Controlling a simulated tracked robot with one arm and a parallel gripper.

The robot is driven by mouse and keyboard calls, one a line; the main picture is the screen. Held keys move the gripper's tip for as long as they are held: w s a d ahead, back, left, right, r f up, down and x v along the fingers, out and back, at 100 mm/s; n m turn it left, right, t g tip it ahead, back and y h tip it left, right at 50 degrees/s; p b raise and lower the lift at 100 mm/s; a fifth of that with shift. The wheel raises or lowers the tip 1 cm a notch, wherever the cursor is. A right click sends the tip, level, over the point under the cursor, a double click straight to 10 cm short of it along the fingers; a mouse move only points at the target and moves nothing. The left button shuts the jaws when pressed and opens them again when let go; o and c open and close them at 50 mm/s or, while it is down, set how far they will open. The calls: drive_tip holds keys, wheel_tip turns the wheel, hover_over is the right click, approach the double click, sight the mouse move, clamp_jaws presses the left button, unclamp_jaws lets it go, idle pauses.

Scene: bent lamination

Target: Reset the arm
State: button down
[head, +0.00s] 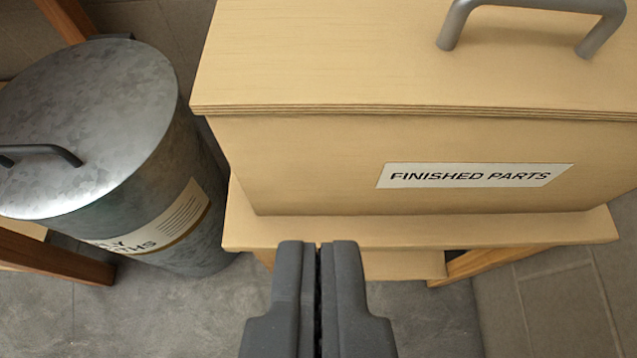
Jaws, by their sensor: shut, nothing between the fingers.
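My gripper (318,250) reaches in from the bottom middle of the head view. Its two dark grey fingers are together, with only a thin dark line between them, and hold nothing. The fingertips overlap the front edge of the wooden stand in the picture; I cannot tell whether they touch it. The rest of my arm is not in view.
A plywood box (300,160) labelled "FINISHED PARTS", its handled lid (330,50) closed, sits on a wooden stand (560,228). At left is a lidded metal bin (90,110) with a partly readable label. Grey floor (150,315) is bare at front left.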

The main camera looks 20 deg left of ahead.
drive_tip(key=w+d+r+m+t+h+p, duration=0.1)
drive_tip(key=d+r, duration=0.2)
drive_tip(key=r, duration=0.8)
drive_tip(key=w+d+r+m+t+h, duration=0.1)
drive_tip(key=w+d+r+h, duration=0.15)
drive_tip(key=r, duration=0.85)
drive_tip(key=w+d+r+m+t+h+p, duration=0.1)
drive_tip(key=d+r, duration=0.3)
drive_tip(key=r, duration=0.6)
drive_tip(key=s+a+r, duration=0.1)
drive_tip(key=s+r, duration=0.3)
drive_tip(key=r, duration=0.5)
drive_tip(key=s+a+r+m+t+p, duration=0.1)
drive_tip(key=s+r, duration=0.4)
drive_tip(key=r, duration=0.4)
drive_tip(key=s+a+r+m+t, duration=0.1)
drive_tip(key=s+r, duration=0.3)
drive_tip(key=r, duration=0.6)
drive_tip(key=shift+s+p, duration=0.35)
drive_tip(key=shift+s, duration=0.05)
